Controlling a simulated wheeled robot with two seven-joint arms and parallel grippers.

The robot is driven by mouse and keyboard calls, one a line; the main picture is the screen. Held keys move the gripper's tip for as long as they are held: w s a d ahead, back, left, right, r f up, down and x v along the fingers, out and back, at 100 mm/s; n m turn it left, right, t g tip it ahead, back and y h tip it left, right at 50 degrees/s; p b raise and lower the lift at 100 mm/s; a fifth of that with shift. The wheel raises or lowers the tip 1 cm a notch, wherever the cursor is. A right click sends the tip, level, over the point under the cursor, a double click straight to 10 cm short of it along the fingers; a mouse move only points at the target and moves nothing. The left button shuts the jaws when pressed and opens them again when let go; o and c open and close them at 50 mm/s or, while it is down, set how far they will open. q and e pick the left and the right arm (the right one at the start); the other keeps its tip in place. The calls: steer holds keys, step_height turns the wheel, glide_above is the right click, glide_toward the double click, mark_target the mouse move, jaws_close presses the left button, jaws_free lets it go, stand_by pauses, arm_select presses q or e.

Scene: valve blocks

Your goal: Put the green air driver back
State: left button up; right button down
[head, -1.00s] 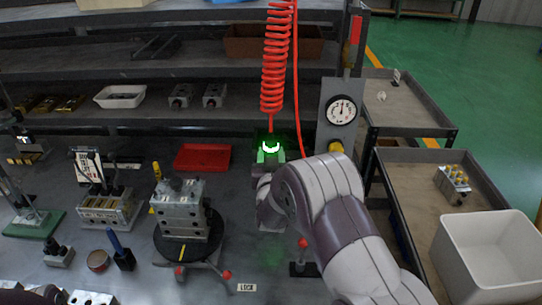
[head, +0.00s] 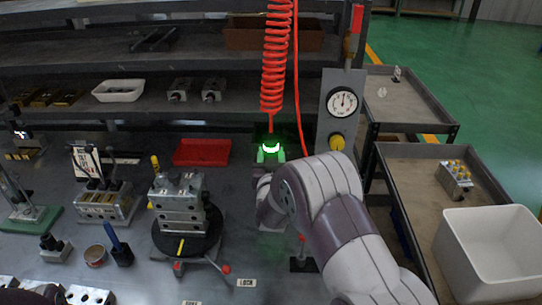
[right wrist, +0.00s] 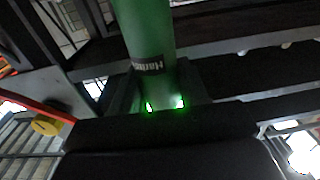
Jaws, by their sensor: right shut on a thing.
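The green air driver (right wrist: 145,35) fills the upper middle of the right wrist view as a green cylinder with a dark label band. In the head view a bright green glowing ring (head: 271,149) shows at the lower end of the red coiled hose (head: 275,70); most of the driver's body there is hidden. My right gripper (head: 271,157) is shut on the driver, above the back of the bench. Its dark jaws (right wrist: 165,104) show in the right wrist view with green light between them. My left gripper is not in view.
A valve block (head: 180,208) sits on a round turntable left of my right arm. A red tray (head: 201,152) lies behind it. A post with a gauge (head: 342,103) stands close right of the gripper. Carts and a white bin (head: 490,250) are at right.

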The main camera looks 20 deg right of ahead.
steer(key=c, duration=0.5)
jaws_free()
steer(key=shift+f, duration=0.15)
steer(key=v, duration=1.2)
steer(key=shift+s+a+b, duration=0.1)
steer(key=shift+s+b, duration=0.25)
steer(key=shift+b, duration=0.05)
